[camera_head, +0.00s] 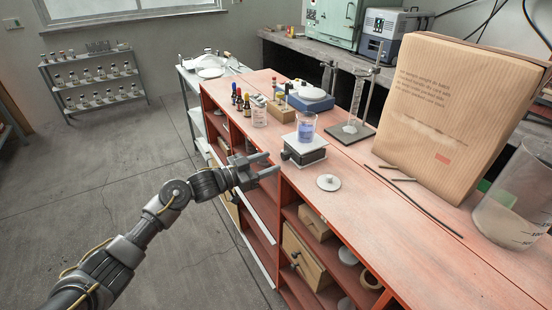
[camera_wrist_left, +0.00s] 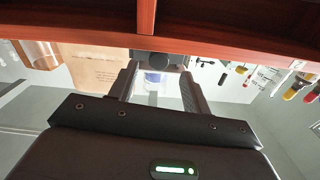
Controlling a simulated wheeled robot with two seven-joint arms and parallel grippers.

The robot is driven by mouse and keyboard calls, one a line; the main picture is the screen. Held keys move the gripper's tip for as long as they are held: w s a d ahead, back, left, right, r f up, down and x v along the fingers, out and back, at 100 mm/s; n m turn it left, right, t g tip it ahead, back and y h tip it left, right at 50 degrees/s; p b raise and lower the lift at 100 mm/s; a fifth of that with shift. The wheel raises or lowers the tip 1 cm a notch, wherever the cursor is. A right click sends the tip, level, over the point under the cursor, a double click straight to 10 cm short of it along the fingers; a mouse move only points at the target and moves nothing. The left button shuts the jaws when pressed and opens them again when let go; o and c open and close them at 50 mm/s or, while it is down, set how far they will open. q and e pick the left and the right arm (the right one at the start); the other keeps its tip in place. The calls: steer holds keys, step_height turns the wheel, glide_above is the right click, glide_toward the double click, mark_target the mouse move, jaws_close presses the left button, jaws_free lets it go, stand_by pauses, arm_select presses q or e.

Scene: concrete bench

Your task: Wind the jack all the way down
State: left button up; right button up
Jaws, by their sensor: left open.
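The jack (camera_head: 304,152) stands on the red-topped bench near its front edge, with a light top plate and a dark body. A beaker with blue liquid (camera_head: 306,128) stands upright on its plate. The jack's dark front (camera_wrist_left: 160,57) and the blue of the beaker (camera_wrist_left: 154,78) show upside down in the left wrist view, between the fingers. My left gripper (camera_head: 273,164) is open and empty, just in front of the bench edge, its fingers pointing at the jack and apart from it. The jack's winding knob is too small to make out clearly. My right gripper is not in view.
A white round lid (camera_head: 328,182) lies right of the jack. Dropper bottles (camera_head: 240,100), a blue-based device (camera_head: 310,98) and a stand with a glass cylinder (camera_head: 354,118) are behind. Open shelves lie below.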

mark_target(282, 158)
arm_select(q)
steer(key=shift+x, duration=2)
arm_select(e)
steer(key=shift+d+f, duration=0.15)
arm_select(q)
steer(key=shift+f, duration=0.1)
steer(key=shift+c, duration=0.4)
